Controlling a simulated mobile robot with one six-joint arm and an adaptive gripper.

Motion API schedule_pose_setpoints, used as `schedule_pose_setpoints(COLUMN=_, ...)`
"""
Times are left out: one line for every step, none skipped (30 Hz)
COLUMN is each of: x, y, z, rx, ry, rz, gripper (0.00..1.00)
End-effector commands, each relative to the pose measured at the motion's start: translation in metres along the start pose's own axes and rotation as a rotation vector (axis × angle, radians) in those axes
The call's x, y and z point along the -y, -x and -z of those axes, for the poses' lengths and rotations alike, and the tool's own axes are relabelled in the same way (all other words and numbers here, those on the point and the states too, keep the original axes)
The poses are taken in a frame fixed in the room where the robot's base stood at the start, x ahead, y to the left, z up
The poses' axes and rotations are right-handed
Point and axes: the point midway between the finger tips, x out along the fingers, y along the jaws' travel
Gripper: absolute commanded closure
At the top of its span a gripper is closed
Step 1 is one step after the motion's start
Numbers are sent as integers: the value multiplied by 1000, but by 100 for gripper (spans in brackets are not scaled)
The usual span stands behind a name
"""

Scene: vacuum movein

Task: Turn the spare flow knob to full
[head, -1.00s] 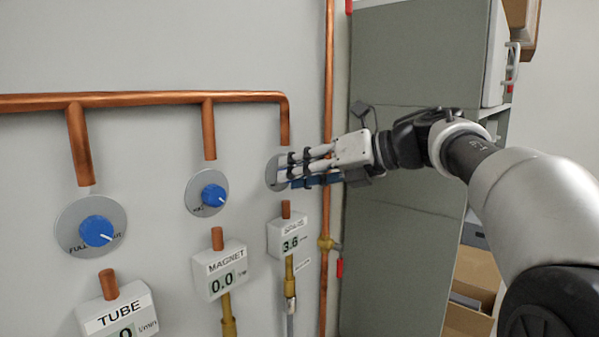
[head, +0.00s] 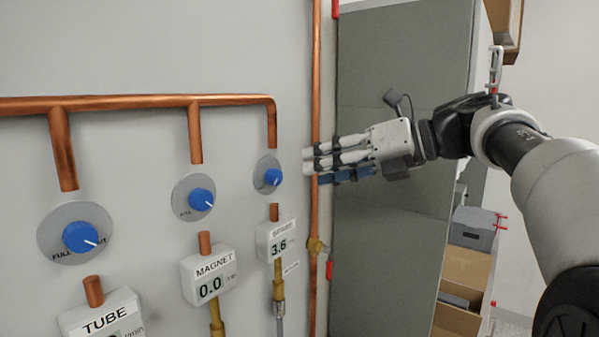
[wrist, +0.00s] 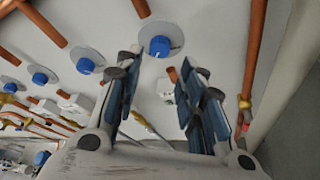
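The spare flow knob (head: 272,177) is blue on a round grey dial plate on the wall, above a box labelled SPARE (head: 279,240) that reads 3.6. A white mark on the knob points up and to the right in the head view. My gripper (head: 308,164) is to the right of the knob and apart from it, fingers toward the wall. In the wrist view the knob (wrist: 159,46) shows ahead, between and beyond the fingertips (wrist: 155,75). The fingers are spread with nothing between them.
To the left are the MAGNET knob (head: 200,199) with its box (head: 209,276) reading 0.0, and the TUBE knob (head: 80,237). A vertical copper pipe (head: 316,110) runs close by my fingertips. A grey-green cabinet (head: 390,230) stands behind my gripper.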

Motion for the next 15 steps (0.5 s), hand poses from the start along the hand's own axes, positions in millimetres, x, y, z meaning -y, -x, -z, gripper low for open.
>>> schedule_pose_setpoints(x=1, y=11, z=0, rx=2, ry=0, rz=3, gripper=64)
schedule_pose_setpoints(x=0, y=16, z=0, rx=2, ry=0, rz=3, gripper=64)
schedule_pose_setpoints(x=1, y=22, z=0, rx=2, ry=0, rz=2, gripper=64)
schedule_pose_setpoints(x=1, y=26, z=0, rx=2, ry=0, rz=2, gripper=64)
schedule_pose_setpoints(x=1, y=29, z=0, rx=1, ry=0, rz=2, gripper=64)
schedule_pose_setpoints(x=0, y=33, z=0, rx=1, ry=-1, rz=1, gripper=64)
schedule_pose_setpoints(x=0, y=35, z=0, rx=0, ry=-1, rz=1, gripper=64)
schedule_pose_setpoints(x=0, y=36, z=0, rx=0, ry=-1, rz=0, gripper=64)
schedule_pose_setpoints(x=0, y=38, z=0, rx=0, ry=0, rz=0, gripper=64)
schedule_pose_setpoints(x=0, y=39, z=0, rx=0, ry=0, rz=0, gripper=64)
schedule_pose_setpoints(x=0, y=40, z=0, rx=0, ry=0, rz=-1, gripper=64)
schedule_pose_setpoints(x=0, y=40, z=0, rx=-1, ry=0, rz=-1, gripper=64)
schedule_pose_setpoints(x=0, y=40, z=0, rx=-1, ry=0, rz=-1, gripper=64)
schedule_pose_setpoints(x=0, y=40, z=0, rx=-1, ry=0, rz=-1, gripper=64)
schedule_pose_setpoints(x=0, y=40, z=0, rx=-1, ry=0, rz=-1, gripper=64)
